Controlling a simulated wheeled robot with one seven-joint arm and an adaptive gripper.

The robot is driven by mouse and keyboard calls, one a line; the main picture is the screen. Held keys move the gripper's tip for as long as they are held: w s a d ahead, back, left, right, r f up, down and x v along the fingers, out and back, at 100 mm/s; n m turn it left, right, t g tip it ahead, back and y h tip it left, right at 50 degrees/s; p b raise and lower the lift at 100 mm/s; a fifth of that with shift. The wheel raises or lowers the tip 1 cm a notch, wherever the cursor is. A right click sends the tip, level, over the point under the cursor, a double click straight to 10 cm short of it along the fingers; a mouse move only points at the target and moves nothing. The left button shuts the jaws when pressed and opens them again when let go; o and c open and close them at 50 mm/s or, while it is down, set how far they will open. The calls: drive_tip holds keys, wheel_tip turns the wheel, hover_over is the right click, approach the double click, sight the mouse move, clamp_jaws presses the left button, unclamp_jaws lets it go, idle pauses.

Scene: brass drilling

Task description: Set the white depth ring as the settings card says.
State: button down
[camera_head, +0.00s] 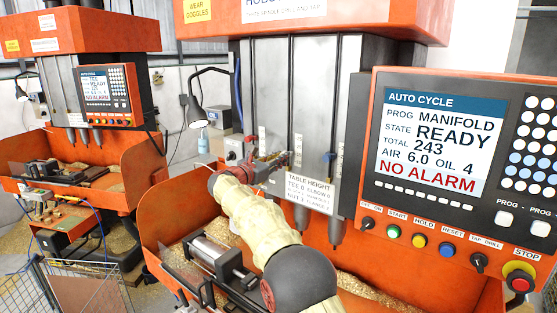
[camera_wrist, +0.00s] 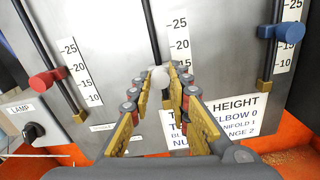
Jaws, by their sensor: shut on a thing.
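The white depth ring (camera_wrist: 160,77) sits on the middle slide of the drill's grey front, in the wrist view. My gripper (camera_wrist: 167,80) reaches up to it and is shut on it, with its tips around the ring's knob. The upright scale (camera_wrist: 181,35) beside it shows 25 and 20. The lower marks are behind my finger, so I cannot read the ring's exact setting. In the head view my gripper (camera_head: 284,158) is at the drill's front, and the ring there is too small to tell. No depth settings card is legible; a table height card (camera_wrist: 235,105) is partly hidden.
A red ring (camera_wrist: 47,80) is on the left slide and a blue ring (camera_wrist: 281,32) on the right one. A lamp switch (camera_wrist: 33,131) is at lower left. The control panel (camera_head: 444,140) reads MANIFOLD, READY, NO ALARM. An orange tray with brass chips lies below.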

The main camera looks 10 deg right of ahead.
drive_tip(key=shift+f+b, duration=0.65)
drive_tip(key=shift+f, duration=1.25)
drive_tip(key=c, duration=1.7)
unclamp_jaws()
drive_tip(key=shift+o, duration=0.3)
drive_tip(key=shift+a, duration=0.1)
drive_tip(key=v, duration=1.2)
